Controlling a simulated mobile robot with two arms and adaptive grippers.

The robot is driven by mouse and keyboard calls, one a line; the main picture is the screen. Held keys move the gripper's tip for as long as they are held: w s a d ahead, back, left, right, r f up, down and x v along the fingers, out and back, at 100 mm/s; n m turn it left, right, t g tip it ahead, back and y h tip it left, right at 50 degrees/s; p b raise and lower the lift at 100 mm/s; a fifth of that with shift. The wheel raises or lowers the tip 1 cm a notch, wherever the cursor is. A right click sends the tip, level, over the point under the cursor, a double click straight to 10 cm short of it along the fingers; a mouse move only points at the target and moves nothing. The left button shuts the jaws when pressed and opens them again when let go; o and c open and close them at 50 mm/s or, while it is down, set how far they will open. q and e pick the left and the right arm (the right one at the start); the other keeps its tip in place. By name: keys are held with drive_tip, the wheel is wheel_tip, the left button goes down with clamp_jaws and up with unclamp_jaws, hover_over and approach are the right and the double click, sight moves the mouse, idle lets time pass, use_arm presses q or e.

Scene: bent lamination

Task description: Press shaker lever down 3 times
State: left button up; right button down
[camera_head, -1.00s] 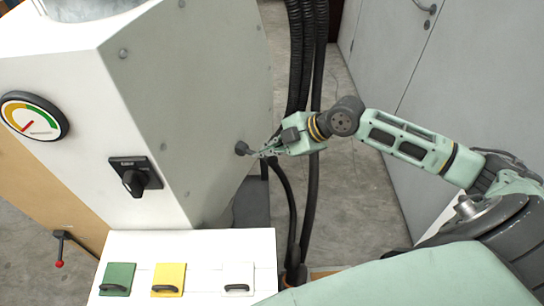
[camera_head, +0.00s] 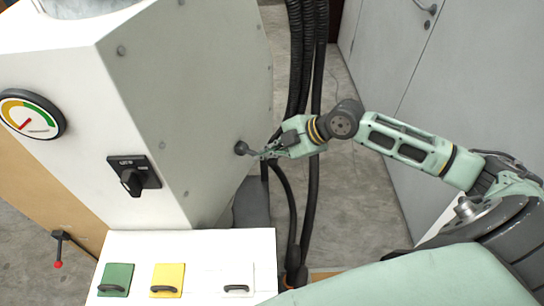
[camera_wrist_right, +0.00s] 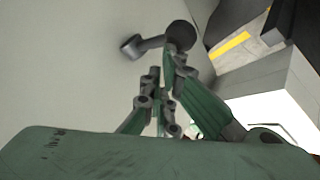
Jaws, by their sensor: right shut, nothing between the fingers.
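A dark lever with a round knob (camera_head: 241,147) sticks out of the grey side face of the white machine (camera_head: 200,90). In the right wrist view the lever's knob (camera_wrist_right: 181,35) is at the top, with its pivot mount to the left. My right gripper (camera_head: 260,154) is shut and empty, right beside the lever. In the wrist view its fingertips (camera_wrist_right: 163,65) reach just below the knob; I cannot tell whether they touch it. My left gripper is not in view.
A gauge (camera_head: 30,114) and a black rotary switch (camera_head: 134,176) are on the machine front. A red-tipped lever (camera_head: 58,248) is at lower left. A white panel (camera_head: 200,242) bears green, yellow and white handled plates. Black hoses (camera_head: 308,100) hang behind my right gripper.

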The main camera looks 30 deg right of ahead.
drive_tip(key=shift+f+b, duration=1.2)
drive_tip(key=shift+f, duration=0.65)
idle(1.1)
drive_tip(key=shift+r, duration=0.1)
idle(0.4)
drive_tip(key=shift+r+p, duration=1.95)
drive_tip(key=shift+r, duration=0.45)
drive_tip(key=shift+r, duration=0.1)
wheel_tip(320, 180, up, 5)
drive_tip(key=p, duration=0.4)
hover_over(269, 160)
drive_tip(key=shift+s+a, duration=0.3)
drive_tip(key=shift+s, duration=0.05)
